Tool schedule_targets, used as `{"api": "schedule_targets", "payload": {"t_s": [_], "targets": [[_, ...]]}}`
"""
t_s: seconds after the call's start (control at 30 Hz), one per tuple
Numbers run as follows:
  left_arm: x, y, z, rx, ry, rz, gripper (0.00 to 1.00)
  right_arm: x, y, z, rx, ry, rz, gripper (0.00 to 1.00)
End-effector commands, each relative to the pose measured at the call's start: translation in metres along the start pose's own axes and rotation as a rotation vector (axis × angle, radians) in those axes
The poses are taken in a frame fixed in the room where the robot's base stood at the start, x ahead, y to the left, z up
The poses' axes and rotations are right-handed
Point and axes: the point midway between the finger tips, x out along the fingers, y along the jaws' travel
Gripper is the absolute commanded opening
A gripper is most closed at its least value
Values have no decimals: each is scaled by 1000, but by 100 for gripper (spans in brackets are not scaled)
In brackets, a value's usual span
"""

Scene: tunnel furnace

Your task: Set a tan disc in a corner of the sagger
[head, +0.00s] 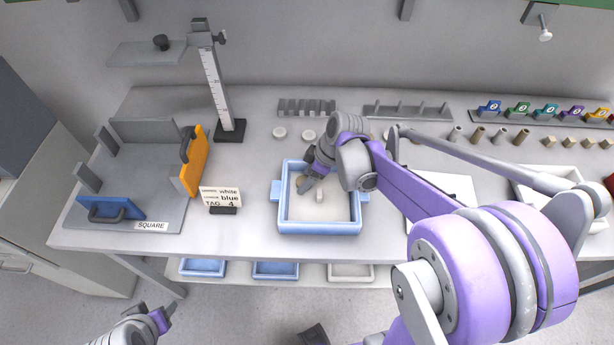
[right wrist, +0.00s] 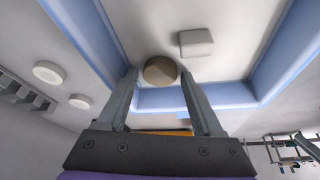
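The sagger (head: 318,229) is a blue-rimmed tray with a pale floor on the bench. A tan disc (head: 300,181) lies inside it near the far left corner, partly hidden by my right gripper (head: 306,186) in the head view. In the right wrist view the disc (right wrist: 160,70) sits between the fingertips of my right gripper (right wrist: 160,76), close to a blue wall. The fingers are apart, with a small gap seeming to show on each side of the disc. My left gripper (head: 165,318) is low at the left, away from the bench; its opening is unclear.
A small white block (head: 320,196) stands mid-sagger. Two white discs (head: 308,135) lie behind it. A sign (head: 221,198) and an orange panel (head: 193,162) stand left. A height gauge (head: 218,90) rises behind. Several small cylinders and cubes line the right back.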

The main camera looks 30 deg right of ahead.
Motion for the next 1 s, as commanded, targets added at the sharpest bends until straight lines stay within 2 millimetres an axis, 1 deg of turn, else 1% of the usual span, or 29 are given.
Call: {"api": "schedule_targets", "payload": {"t_s": [0.03, 0.07, 0.1, 0.37, 0.47, 0.57, 0.8, 0.9, 1.0], "targets": [[0, 0, 0, 0, 0, 0, 54, 0, 0, 0, 0, 0, 0, 79], [0, 0, 0, 0, 0, 0, 54, 0, 0, 0, 0, 0, 0, 84], [0, 0, 0, 0, 0, 0, 54, 0, 0, 0, 0, 0, 0, 87], [0, 0, 0, 0, 0, 0, 54, -1, 0, 0, 0, 0, 1, 87], [-1, 0, -1, 0, 1, 0, 54, -9, 1, 0, 1, 0, 1, 87], [-3, 0, -3, 0, 3, 0, 54, -25, 0, -1, 1, 1, 2, 87], [-8, 0, -8, 0, 7, 0, 54, -75, 0, 0, 2, 0, 2, 87], [-9, 0, -10, 0, 8, 0, 54, -90, 0, 0, 2, 0, 2, 87], [-10, 0, -10, 0, 9, 0, 54, -101, 0, 0, 1, 0, 1, 87]]}}
